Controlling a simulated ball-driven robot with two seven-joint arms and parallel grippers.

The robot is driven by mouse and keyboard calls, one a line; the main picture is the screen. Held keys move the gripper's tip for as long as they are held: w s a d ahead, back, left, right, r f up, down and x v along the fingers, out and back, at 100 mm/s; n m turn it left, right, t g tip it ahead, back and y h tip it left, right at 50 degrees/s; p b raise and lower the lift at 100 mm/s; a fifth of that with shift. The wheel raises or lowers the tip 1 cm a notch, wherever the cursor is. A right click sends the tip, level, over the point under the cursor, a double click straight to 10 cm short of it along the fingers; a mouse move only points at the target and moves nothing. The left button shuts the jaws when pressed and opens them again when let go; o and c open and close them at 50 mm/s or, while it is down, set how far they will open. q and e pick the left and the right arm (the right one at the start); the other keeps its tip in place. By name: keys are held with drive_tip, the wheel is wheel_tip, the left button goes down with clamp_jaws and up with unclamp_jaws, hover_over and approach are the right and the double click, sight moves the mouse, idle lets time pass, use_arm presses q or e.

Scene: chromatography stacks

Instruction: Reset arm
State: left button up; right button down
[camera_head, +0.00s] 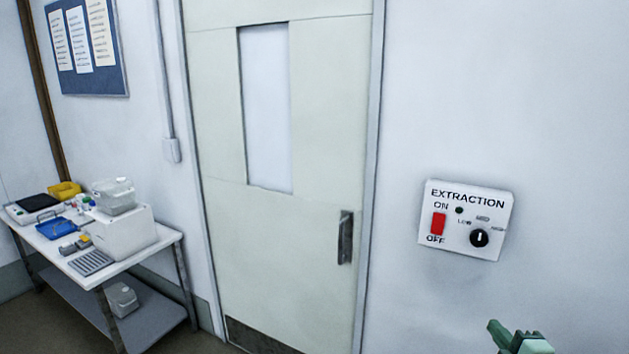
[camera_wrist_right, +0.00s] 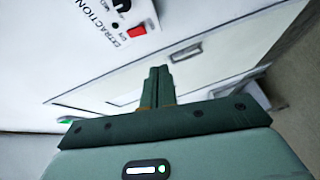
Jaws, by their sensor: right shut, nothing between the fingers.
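My right gripper (camera_head: 512,338) shows at the bottom right of the head view, below the extraction control box (camera_head: 466,220) on the wall. In the right wrist view, its two dark green fingers (camera_wrist_right: 156,85) are together with nothing between them. The control box also shows at the top of that view (camera_wrist_right: 108,22), apart from the fingers. It has a red rocker switch (camera_head: 438,223) marked ON and OFF and a black knob (camera_head: 479,238). My left gripper is not in view.
A closed pale door (camera_head: 280,235) with a dark handle (camera_head: 345,238) stands left of the box. At far left, a bench (camera_head: 150,250) carries a white instrument (camera_head: 125,233), a blue tray (camera_head: 55,229) and a yellow bin (camera_head: 64,190). The wall around the box is clear.

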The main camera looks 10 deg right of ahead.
drive_tip(key=s+a+f+m+g+h, duration=0.1)
drive_tip(key=s+a+f+m+g, duration=0.35)
drive_tip(key=s+a, duration=0.4)
drive_tip(key=s+a+f+m+g+h, duration=0.1)
drive_tip(key=s+a+f+m+g, duration=0.3)
drive_tip(key=s+a, duration=0.45)
drive_tip(key=s+a+f+g+y+b, duration=0.2)
drive_tip(key=s+f, duration=0.1)
drive_tip(key=f, duration=1.2)
drive_tip(key=s+a+f+g+y+b, duration=0.1)
drive_tip(key=s+a+f+g+y, duration=0.15)
drive_tip(key=f, duration=1.35)
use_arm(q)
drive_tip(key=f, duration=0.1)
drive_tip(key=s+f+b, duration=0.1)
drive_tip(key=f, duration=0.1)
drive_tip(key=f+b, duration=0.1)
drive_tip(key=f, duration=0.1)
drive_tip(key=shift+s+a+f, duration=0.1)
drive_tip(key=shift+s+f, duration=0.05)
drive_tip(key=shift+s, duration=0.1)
use_arm(e)
drive_tip(key=s+d+f+m+g, duration=0.1)
drive_tip(key=s+f+m+g, duration=0.1)
drive_tip(key=s+f, duration=1.3)
drive_tip(key=s, duration=0.3)
drive_tip(key=shift+s+f, duration=0.2)
drive_tip(key=shift+s, duration=0.05)
drive_tip(key=shift+d+y, duration=0.1)
drive_tip(key=shift+y, duration=0.15)
